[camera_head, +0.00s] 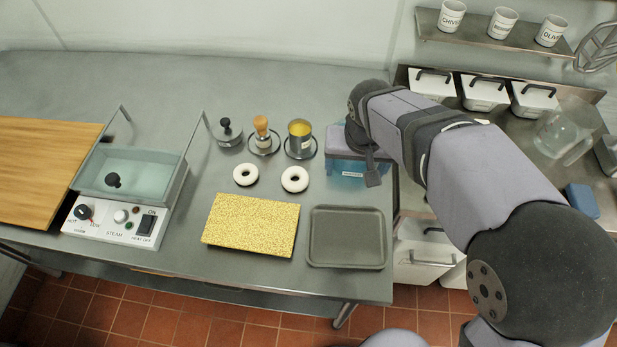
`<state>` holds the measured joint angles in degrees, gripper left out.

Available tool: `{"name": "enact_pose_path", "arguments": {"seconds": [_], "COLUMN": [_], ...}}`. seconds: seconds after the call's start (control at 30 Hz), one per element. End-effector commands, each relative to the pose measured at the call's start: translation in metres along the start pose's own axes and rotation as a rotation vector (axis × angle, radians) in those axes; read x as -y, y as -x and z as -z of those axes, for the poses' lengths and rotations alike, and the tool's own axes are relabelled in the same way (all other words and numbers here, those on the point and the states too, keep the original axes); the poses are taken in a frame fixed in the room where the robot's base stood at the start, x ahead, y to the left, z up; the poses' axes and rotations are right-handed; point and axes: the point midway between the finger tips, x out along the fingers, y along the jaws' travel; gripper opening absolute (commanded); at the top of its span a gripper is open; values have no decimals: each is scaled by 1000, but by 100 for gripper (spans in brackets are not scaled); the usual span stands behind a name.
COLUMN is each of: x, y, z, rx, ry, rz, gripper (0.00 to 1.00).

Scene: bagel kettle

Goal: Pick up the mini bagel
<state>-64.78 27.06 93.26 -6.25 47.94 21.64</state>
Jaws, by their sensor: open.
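Two pale, ring-shaped bagels lie side by side on the steel counter. The left one (246,175) looks slightly smaller, so I take it as the mini bagel; the other bagel (295,179) is just to its right. Both are uncovered and apart from each other. My gripper (373,179) is open, to the right of both bagels, near a blue-and-clear box (345,165). My arm hides part of the box and the fingers show only small, so their gap is hard to see.
A yellow speckled board (251,225) and a grey tray (347,237) lie in front of the bagels. Behind stand a dark-knobbed tool (227,132), a wooden-handled tool (262,134) and a yellow-filled tin (300,139). A water kettle (130,175) is left. The back counter is clear.

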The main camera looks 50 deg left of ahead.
Motion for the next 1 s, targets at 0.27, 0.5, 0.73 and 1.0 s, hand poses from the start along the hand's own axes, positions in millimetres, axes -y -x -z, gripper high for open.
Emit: {"name": "enact_pose_path", "arguments": {"seconds": [0.27,0.5,0.73,1.0], "x": [112,128,129,129], "y": [-1,-1,-16,-24], "z": [1,-1,0,0], "rx": [-42,-49,-47,-47], "ry": [140,159,158,157], "rz": [46,53,52,53], "gripper": [75,75,75,75]}}
